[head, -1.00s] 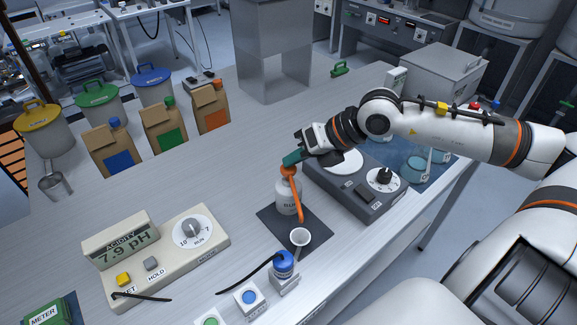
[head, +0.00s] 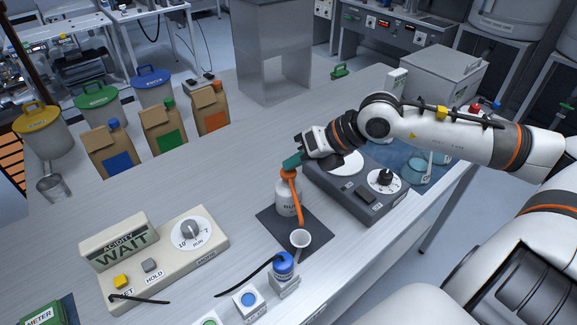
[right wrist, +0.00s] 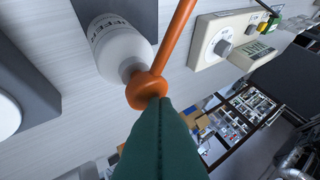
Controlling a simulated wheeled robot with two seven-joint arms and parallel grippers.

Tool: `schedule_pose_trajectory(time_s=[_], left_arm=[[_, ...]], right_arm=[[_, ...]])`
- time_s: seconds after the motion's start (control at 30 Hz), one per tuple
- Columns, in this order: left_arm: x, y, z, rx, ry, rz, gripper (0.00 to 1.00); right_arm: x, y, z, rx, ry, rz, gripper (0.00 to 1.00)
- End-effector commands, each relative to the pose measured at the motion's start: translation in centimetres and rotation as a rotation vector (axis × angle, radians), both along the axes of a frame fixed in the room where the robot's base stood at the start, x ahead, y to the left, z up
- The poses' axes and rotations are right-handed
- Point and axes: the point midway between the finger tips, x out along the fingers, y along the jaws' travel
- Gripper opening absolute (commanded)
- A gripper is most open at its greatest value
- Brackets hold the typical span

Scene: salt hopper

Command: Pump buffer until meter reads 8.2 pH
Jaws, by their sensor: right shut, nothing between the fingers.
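The white buffer bottle (head: 287,198) with an orange pump head (head: 289,174) stands upright on a dark mat (head: 318,252). Its orange spout reaches down toward a small white cup (head: 300,239). My right gripper (head: 291,161) is shut and empty, its green fingertips at the top of the pump head. In the right wrist view the green fingers (right wrist: 160,135) meet the orange pump head (right wrist: 146,88); I cannot tell if they press on it. The acidity meter (head: 120,243) reads WAIT, and its dial (head: 190,231) sits at its right. My left gripper is not in view.
A blue-capped probe holder (head: 284,268) with a black cable stands in front of the cup. A grey hotplate-like unit (head: 365,198) lies right of the bottle. Paper bags (head: 162,130) and lidded bins stand at the back left. The table's middle left is clear.

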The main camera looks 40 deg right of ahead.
Motion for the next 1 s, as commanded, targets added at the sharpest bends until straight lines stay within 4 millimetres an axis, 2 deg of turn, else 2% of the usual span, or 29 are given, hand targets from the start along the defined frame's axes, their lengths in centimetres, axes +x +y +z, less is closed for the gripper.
schedule_pose_trajectory(time_s=[0.47, 0.83, 1.0], left_arm=[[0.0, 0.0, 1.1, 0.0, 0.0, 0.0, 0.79], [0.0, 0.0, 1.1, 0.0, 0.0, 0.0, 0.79], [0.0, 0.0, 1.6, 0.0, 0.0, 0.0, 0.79]], right_arm=[[0.0, 0.0, 2.1, -0.001, 0.002, 0.001, 0.0], [0.0, 0.0, 2.3, -0.001, 0.001, 0.0, 0.0], [0.0, 0.0, 3.3, 0.0, 0.0, 0.0, 0.0]])
